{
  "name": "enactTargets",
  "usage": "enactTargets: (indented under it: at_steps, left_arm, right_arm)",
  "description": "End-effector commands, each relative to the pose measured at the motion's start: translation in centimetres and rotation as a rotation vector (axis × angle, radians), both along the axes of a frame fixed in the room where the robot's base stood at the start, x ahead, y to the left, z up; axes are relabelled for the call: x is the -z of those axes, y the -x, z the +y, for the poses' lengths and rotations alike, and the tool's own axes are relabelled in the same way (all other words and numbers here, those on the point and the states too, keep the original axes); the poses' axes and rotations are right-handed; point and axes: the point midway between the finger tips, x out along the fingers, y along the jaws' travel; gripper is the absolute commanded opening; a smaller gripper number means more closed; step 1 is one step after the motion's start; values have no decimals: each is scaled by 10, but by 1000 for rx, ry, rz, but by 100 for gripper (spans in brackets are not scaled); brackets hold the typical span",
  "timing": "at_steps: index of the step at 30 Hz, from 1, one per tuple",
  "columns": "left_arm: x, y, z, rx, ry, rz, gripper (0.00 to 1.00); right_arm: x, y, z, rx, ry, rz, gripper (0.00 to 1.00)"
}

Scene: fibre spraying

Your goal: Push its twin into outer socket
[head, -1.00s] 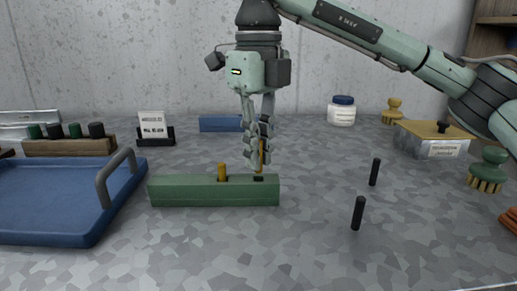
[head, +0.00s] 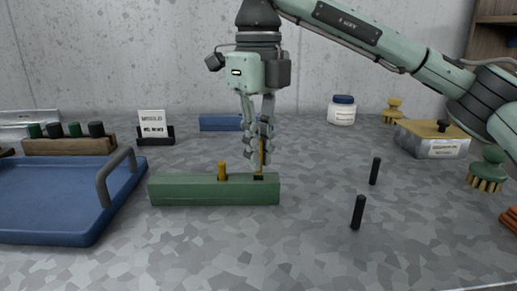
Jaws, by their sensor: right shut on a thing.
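A long green block (head: 214,191) lies on the grey speckled table. One yellow peg (head: 222,170) stands upright in its top, near the middle. My right gripper (head: 261,160) is above the block's right end, pointing down, shut on a second yellow peg (head: 262,170). That peg is upright, with its lower end at the dark socket (head: 258,178) near the block's right end. The fingers hide part of the peg, and I cannot tell how deep it sits. My left gripper is not in view.
Two black pegs (head: 358,212) (head: 375,171) stand right of the block. A blue tray (head: 60,200) with a grey handle is at left. A metal box (head: 432,140) and brushes (head: 488,168) are at right. The front table is clear.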

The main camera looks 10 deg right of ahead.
Motion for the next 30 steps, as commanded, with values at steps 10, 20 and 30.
enactTargets:
  at_steps: [10,20,30]
  left_arm:
    - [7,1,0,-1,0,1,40]
    - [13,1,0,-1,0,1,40]
    - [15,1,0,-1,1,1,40]
  right_arm:
    - [10,0,0,0,-1,1,0]
    - [18,0,0,1,-1,1,0]
    - [23,0,0,1,1,1,24]
